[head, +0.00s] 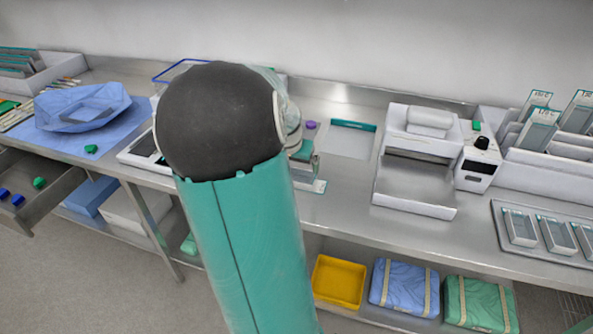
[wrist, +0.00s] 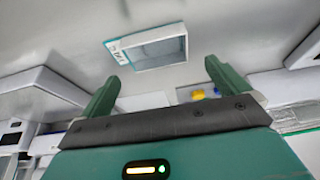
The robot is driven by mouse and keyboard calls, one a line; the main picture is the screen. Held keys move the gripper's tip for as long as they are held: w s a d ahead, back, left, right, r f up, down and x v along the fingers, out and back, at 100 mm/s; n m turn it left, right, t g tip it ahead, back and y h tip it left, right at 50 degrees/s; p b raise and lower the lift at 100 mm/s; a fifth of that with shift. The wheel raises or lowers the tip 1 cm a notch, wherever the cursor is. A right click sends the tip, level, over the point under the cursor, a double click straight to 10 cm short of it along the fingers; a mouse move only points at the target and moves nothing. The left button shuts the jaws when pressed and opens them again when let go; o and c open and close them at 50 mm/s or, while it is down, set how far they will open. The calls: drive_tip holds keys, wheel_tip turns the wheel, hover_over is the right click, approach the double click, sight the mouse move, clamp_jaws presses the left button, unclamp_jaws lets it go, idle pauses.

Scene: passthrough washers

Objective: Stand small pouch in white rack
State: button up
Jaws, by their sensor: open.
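In the wrist view a small pouch (wrist: 147,48) with a teal edge and a printed label lies flat on the grey steel surface. It is beyond my gripper (wrist: 162,70), whose two green fingers are spread apart with nothing between them. In the head view my arm hides most of the gripper; a teal-edged pouch (head: 316,186) lies on the counter just right of the arm, partly covered. A white rack (head: 545,178) stands at the right with several teal-topped pouches upright in its slots. Another white rack (head: 52,72) with pouches is at the far left.
A white sealer (head: 415,185) stands between the arm and the right rack, with a control box (head: 477,165) beside it. A metal tray (head: 540,268) with several pouches lies in front of that rack.

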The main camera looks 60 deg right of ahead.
drive_tip(key=v, duration=0.5)
drive_tip(key=shift+a+r, duration=0.1)
drive_tip(key=shift+r, duration=0.25)
drive_tip(key=w+a+r+n+t+y, duration=0.1)
drive_tip(key=w+a+r+n+t, duration=0.2)
drive_tip(key=a, duration=0.8)
drive_tip(key=w+a+r+n+y, duration=0.15)
drive_tip(key=w+a+n, duration=0.35)
drive_tip(key=a, duration=0.5)
drive_tip(key=s+a+r+n+t+y, duration=0.1)
drive_tip(key=a+n, duration=0.3)
drive_tip(key=a, duration=0.8)
drive_tip(key=s+a+r+n+y, duration=0.1)
drive_tip(key=s+a+n, duration=0.3)
drive_tip(key=a, duration=0.8)
drive_tip(key=shift+r+t, duration=0.3)
drive_tip(key=shift+t, duration=0.1)
drive_tip(key=shift+s, duration=0.2)
